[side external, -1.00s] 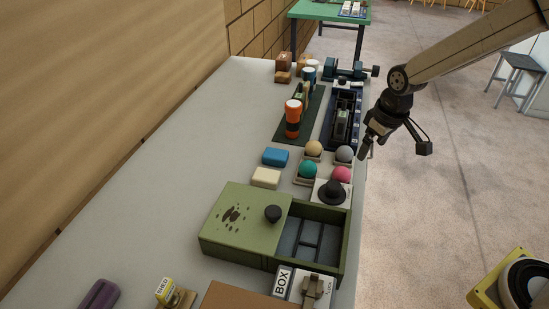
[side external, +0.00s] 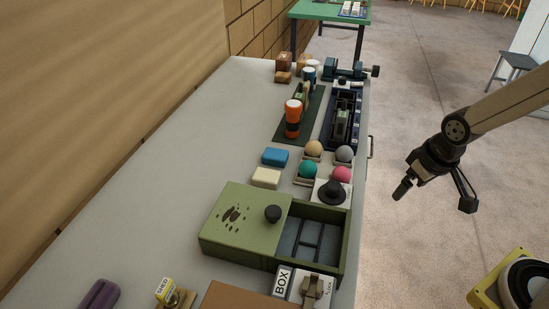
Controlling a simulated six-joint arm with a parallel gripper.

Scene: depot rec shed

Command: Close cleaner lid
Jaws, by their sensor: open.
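A green box (side external: 240,255) stands at the near part of the bench. The right half is uncovered and shows a grey divided inside (side external: 312,241). No label names a cleaner, so I cannot tell for sure whether this box is it. A long dark blue case (side external: 343,118) with black parts lies farther back. My gripper (side external: 401,191) is open and empty, in the air right of the bench edge, apart from everything.
Balls on small stands (side external: 313,149), a black knob on a white plate (side external: 332,192), a blue block (side external: 275,157) and a cream block (side external: 266,177) stand behind the box. An orange cylinder (side external: 292,118) stands on a green mat. The bench's left side (side external: 150,190) is clear.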

